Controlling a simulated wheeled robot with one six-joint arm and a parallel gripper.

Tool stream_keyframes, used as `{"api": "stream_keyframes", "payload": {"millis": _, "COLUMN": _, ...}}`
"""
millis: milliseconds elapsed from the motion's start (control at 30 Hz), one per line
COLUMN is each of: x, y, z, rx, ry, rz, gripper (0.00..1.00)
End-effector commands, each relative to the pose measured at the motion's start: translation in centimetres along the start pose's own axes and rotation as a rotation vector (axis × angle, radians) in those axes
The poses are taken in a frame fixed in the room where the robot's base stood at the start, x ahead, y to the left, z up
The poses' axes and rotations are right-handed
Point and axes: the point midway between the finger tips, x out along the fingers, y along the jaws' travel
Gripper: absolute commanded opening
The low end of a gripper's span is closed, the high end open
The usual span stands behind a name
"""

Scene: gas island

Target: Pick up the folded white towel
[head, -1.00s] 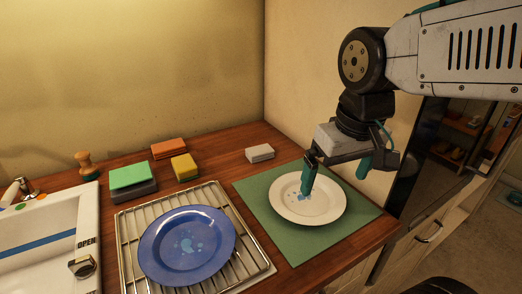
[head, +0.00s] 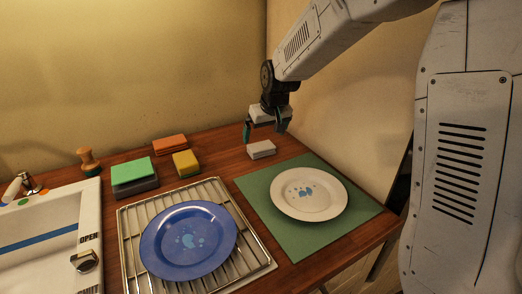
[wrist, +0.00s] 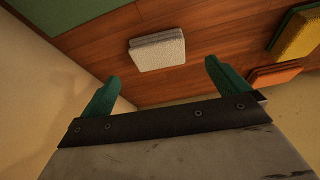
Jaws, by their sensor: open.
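The folded white towel (head: 261,149) is a small pale block lying on the wooden counter near the back corner, just behind the green mat. In the wrist view the towel (wrist: 158,51) lies beyond the fingertips, roughly between their lines, with bare wood around it. My gripper (head: 264,132) is above the towel, with its teal fingers apart and nothing between them. In the wrist view my gripper (wrist: 158,72) is also open and empty. The towel is apart from the fingers.
A white plate (head: 309,194) sits on the green mat (head: 270,226). A blue plate (head: 188,241) lies on a wire rack (head: 136,277). Orange (head: 169,145), yellow (head: 186,164) and green (head: 131,172) sponges stand left of the towel. Walls close in behind and to the right.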

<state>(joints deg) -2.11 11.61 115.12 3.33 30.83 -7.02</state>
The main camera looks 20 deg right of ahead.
Motion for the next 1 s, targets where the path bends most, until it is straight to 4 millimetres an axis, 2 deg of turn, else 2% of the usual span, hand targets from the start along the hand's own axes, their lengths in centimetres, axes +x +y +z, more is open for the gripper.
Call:
{"api": "stream_keyframes", "payload": {"millis": 400, "x": 5.6, "y": 0.2, "z": -0.2, "rx": 0.0, "ry": -0.003, "rz": 0.0, "gripper": 1.0}}
{"api": "stream_keyframes", "payload": {"millis": 533, "x": 6.4, "y": 0.3, "z": -0.3, "rx": 0.001, "ry": 0.0, "rz": 0.0, "gripper": 1.0}}
{"api": "stream_keyframes", "payload": {"millis": 733, "x": 6.4, "y": 0.3, "z": -0.3, "rx": 0.001, "ry": 0.0, "rz": 0.0, "gripper": 1.0}}
{"api": "stream_keyframes", "payload": {"millis": 767, "x": 6.4, "y": 0.3, "z": -0.3, "rx": 0.001, "ry": 0.0, "rz": 0.0, "gripper": 0.97}}
{"api": "stream_keyframes", "payload": {"millis": 900, "x": 6.4, "y": 0.3, "z": -0.3, "rx": 0.001, "ry": 0.0, "rz": 0.0, "gripper": 0.58}}
{"api": "stream_keyframes", "payload": {"millis": 933, "x": 6.4, "y": 0.3, "z": -0.3, "rx": 0.001, "ry": 0.0, "rz": 0.0, "gripper": 0.54}}
{"api": "stream_keyframes", "payload": {"millis": 1000, "x": 6.4, "y": 0.3, "z": -0.3, "rx": 0.001, "ry": 0.0, "rz": 0.0, "gripper": 0.54}}
